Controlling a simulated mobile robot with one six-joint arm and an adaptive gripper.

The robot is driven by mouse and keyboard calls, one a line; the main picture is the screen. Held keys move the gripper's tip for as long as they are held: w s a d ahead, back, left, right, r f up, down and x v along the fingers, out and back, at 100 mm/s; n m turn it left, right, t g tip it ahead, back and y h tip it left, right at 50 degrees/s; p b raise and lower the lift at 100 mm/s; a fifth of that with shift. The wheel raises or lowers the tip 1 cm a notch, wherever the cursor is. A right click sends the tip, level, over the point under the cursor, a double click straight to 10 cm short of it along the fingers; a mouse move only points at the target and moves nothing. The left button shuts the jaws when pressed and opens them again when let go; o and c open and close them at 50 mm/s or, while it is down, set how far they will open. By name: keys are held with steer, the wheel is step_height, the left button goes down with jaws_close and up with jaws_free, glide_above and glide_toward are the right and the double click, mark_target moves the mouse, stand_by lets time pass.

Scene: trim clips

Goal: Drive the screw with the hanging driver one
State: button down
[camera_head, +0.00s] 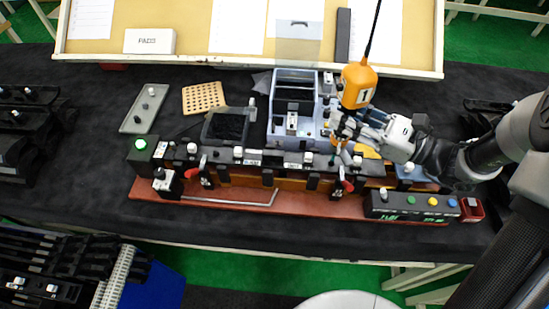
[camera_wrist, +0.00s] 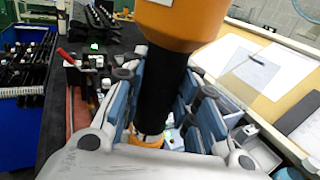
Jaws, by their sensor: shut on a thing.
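The hanging driver (camera_head: 358,88) is orange, marked 1, and hangs from a black cord at right of centre. My gripper (camera_head: 345,128) is shut around its lower part, just above the back right of the trim fixture. In the wrist view the driver (camera_wrist: 185,22) has a black grip section between the blue-grey fingers of my gripper (camera_wrist: 160,130), with an orange collar below. The long dark trim fixture (camera_head: 285,158) has red-handled clamps and lies on a reddish-brown base (camera_head: 240,203). The driver's tip and the screw cannot be made out.
A grey compartment tray (camera_head: 273,135) stands behind the fixture, close left of my gripper. A black button box (camera_head: 412,204) sits at the fixture's right front. A perforated tan block (camera_head: 203,97) and a grey plate (camera_head: 145,108) lie to the left. Dark table surface is clear in front.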

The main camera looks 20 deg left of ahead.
steer(key=shift+r+p, duration=2.75)
steer(key=shift+r, duration=0.2)
